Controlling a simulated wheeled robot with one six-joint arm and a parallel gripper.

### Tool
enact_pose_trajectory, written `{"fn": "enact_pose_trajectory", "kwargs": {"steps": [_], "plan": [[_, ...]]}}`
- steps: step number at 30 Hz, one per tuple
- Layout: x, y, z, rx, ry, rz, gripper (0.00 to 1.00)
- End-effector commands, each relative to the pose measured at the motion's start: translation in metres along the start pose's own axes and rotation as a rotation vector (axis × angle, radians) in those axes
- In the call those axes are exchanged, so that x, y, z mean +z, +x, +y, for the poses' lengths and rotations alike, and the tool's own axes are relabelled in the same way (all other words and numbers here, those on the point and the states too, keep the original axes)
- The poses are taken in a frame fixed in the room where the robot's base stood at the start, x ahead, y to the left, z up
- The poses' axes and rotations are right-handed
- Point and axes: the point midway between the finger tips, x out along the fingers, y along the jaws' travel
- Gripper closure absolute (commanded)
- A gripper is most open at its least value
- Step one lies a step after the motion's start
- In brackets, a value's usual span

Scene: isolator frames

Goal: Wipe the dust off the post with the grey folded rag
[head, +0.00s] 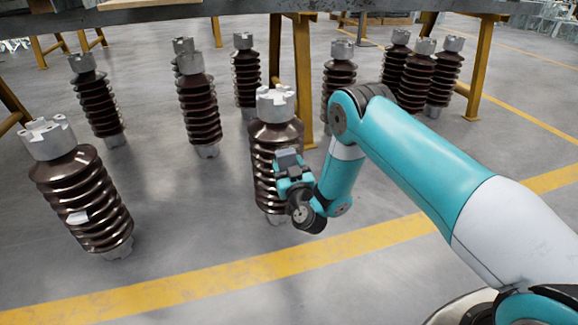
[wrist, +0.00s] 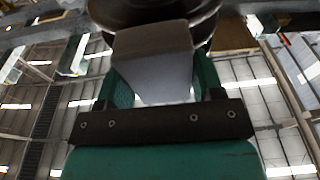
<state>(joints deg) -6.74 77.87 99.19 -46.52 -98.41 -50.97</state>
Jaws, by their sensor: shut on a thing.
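The post (head: 262,134) in front of my arm is a brown ribbed insulator with a pale grey notched metal cap, standing upright on the floor. My gripper (head: 290,170) is at its upper right side and hides part of its ribs. The gripper is shut on the grey folded rag (head: 288,157). In the wrist view the rag (wrist: 153,65) sits between the green fingers, with the post's dark rounded rib (wrist: 150,12) right beyond its edge. I cannot tell whether the rag touches the post. I cannot make out dust on the post.
Another insulator (head: 85,195) with a small white patch stands at front left, tilted in the picture. Several more insulators stand behind. A grey-topped table (head: 160,13) on yellow legs (head: 303,75) runs across the back. The floor at front left is clear, crossed by a yellow line (head: 190,288).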

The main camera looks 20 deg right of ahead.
Motion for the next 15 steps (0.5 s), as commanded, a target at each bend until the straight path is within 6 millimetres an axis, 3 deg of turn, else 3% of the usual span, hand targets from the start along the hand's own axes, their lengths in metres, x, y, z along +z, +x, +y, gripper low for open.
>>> {"fn": "enact_pose_trajectory", "kwargs": {"steps": [1,8,15], "plan": [[-0.009,0.002,0.001,0.000,0.000,0.000,0.61],[-0.013,0.003,0.001,0.000,0.000,0.000,0.61],[-0.034,0.008,0.003,0.000,0.000,0.000,0.61]]}}
